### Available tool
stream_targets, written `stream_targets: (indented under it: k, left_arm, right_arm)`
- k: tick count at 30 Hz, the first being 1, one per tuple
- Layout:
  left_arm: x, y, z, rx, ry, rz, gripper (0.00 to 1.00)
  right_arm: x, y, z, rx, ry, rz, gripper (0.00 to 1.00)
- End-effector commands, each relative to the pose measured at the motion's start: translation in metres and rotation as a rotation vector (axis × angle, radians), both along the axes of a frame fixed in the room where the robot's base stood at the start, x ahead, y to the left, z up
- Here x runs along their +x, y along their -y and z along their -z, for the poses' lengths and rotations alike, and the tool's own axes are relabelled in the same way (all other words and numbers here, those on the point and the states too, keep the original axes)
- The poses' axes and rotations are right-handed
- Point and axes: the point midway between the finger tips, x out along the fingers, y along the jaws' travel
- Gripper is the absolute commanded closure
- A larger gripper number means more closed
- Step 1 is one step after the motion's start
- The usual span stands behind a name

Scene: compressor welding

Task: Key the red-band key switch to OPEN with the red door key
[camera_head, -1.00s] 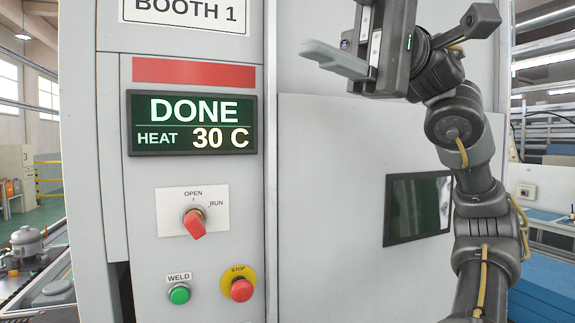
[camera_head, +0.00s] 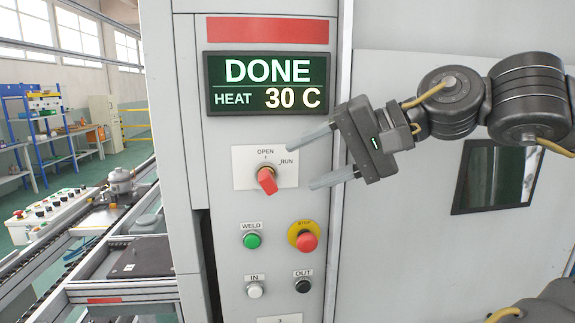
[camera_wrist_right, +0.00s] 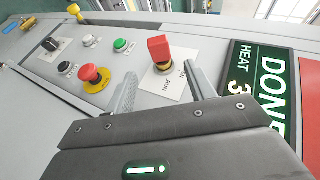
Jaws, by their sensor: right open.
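The red door key (camera_head: 267,180) sits in the key switch, whose white plate (camera_head: 284,154) carries the marks OPEN at top and RUN to the right. The key's exact setting is hard to tell. A red band (camera_head: 267,30) runs above the DONE display on this panel. My right gripper (camera_head: 320,158) is open and empty, to the right of the key, with its fingers pointing left toward it. In the right wrist view the red key (camera_wrist_right: 160,50) stands just beyond and between the open fingertips (camera_wrist_right: 161,70), with no visible contact. My left gripper is not in view.
Below the switch are a green WELD button (camera_head: 252,241), a red stop button (camera_head: 306,241) on yellow, a white IN button (camera_head: 254,290) and a black OUT button (camera_head: 303,285). The display (camera_head: 267,83) reads DONE, HEAT 30 C. A conveyor line (camera_head: 75,235) runs at left.

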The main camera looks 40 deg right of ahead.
Motion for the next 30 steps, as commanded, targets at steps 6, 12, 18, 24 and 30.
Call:
stream_targets:
  k: [6,12,18,24,30]
  left_arm:
    - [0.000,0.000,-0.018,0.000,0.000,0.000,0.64]
    - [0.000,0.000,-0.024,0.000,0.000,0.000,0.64]
    - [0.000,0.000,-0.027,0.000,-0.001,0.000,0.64]
    - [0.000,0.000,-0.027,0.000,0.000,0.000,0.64]
    - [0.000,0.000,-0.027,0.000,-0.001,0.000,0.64]
  right_arm:
    - [0.031,-0.016,0.017,0.000,-0.009,-0.001,0.45]
    - [0.048,-0.025,0.027,0.000,-0.004,-0.001,0.45]
    - [0.056,-0.029,0.032,0.001,-0.002,-0.001,0.45]
    - [0.057,-0.030,0.033,0.001,0.000,0.000,0.45]
    - [0.057,-0.029,0.033,0.001,0.000,0.000,0.56]
